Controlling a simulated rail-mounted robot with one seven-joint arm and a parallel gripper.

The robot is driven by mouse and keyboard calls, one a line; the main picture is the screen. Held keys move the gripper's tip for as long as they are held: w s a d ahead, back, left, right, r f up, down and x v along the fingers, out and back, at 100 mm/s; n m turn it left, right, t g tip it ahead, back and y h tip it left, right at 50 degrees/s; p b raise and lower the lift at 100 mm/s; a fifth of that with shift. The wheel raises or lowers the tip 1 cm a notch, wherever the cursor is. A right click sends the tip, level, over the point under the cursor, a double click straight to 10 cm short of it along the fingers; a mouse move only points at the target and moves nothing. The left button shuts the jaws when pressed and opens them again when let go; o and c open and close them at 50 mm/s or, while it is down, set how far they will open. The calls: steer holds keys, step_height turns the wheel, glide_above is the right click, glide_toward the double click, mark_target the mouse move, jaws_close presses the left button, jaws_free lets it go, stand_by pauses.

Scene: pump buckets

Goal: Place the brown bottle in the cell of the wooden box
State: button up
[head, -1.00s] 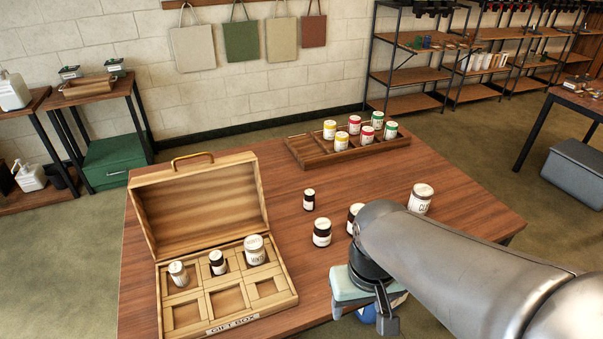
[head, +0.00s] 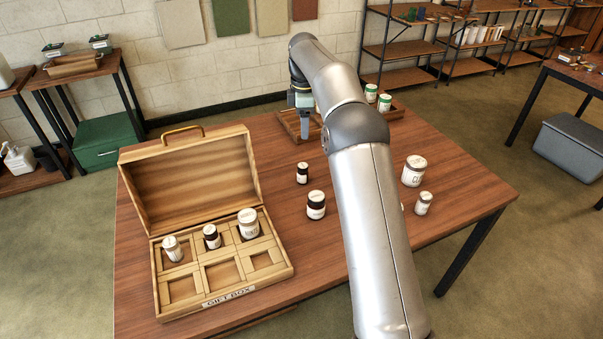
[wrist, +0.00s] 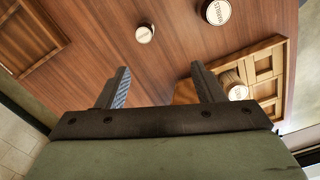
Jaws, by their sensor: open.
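Two dark brown bottles with white lids stand upright on the table: a small one (head: 302,173) and a wider one (head: 316,206). I cannot tell which one the task means. Their lids seem to be the small round top (wrist: 144,33) and the larger round top (wrist: 217,12) in the wrist view. The open wooden box (head: 163,315) has its back cells filled, one with a small brown bottle (head: 212,237); its front cells are empty. The box also shows in the wrist view (wrist: 282,72). My gripper (head: 307,130) is open and empty, above the table near the wooden tray.
The wooden tray (head: 288,121) with green-lidded jars (head: 384,102) stands at the back, partly hidden by my arm. A large white jar (head: 414,171) and a smaller one (head: 423,204) stand right of my arm. The table's front right is clear.

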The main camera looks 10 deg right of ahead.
steer(key=w+f+n, duration=0.2)
steer(key=w+f, duration=0.2)
glide_toward(303, 165)
steer(key=shift+n, duration=0.3)
steer(key=f, duration=0.7)
steer(key=shift+d, duration=0.25)
steer(key=shift+s+a+f+p, duration=0.1)
steer(key=shift+f+p, duration=0.25)
steer(key=shift+f, duration=1)
steer(key=shift+a+f+p, duration=0.1)
steer(key=shift+f+p, duration=0.2)
steer(key=shift+f, duration=1.05)
steer(key=shift+d, duration=0.1)
steer(key=c, duration=1.2)
steer(key=shift+r, duration=0.1)
